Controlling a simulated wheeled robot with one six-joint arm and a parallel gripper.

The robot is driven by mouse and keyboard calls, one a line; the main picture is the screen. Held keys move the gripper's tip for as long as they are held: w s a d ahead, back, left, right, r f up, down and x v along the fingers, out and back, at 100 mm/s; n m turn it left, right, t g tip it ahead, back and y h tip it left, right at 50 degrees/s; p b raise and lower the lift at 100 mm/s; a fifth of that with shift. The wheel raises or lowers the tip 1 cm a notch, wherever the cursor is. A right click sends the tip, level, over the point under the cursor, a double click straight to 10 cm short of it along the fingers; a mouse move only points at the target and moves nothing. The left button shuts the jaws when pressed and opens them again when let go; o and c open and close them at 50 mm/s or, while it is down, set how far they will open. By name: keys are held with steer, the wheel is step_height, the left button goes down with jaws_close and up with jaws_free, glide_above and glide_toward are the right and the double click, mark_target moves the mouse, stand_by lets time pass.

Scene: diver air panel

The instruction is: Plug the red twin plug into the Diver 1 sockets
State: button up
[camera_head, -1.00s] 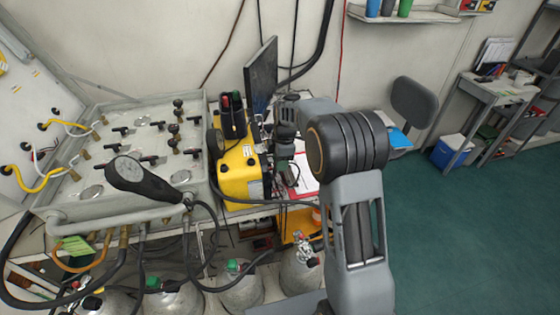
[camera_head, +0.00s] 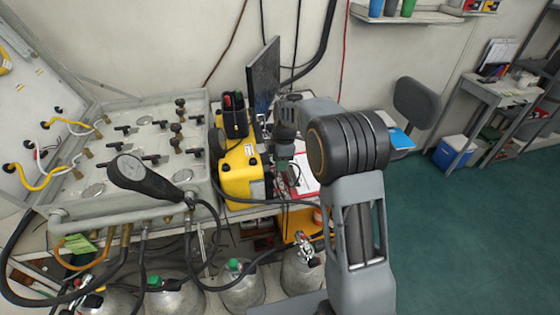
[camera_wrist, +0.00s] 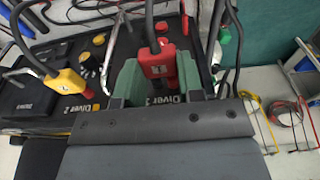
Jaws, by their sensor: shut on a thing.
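The red twin plug (camera_wrist: 156,62) is between the green fingers of my gripper (camera_wrist: 158,80) in the wrist view, with a dark cable rising from its top. My gripper is shut on it. The plug is over the panel edge marked Diver 1 (camera_wrist: 172,99). The sockets are hidden behind the plug and fingers, so I cannot tell whether its pins are in them. In the head view my gripper (camera_head: 284,150) is small at the right side of the yellow case (camera_head: 240,175), and the plug cannot be made out.
A metal bar (camera_wrist: 110,48) and cables are close to my gripper. A dark monitor (camera_head: 263,78) stands behind the case. A valve panel (camera_head: 140,135) is left.

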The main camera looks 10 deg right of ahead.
steer(key=shift+a, duration=0.55)
stand_by(0.9)
steer(key=o, duration=0.7)
steer(key=shift+a, duration=0.3)
steer(key=o, duration=0.4)
steer(key=shift+d, duration=0.35)
steer(key=shift+r, duration=0.1)
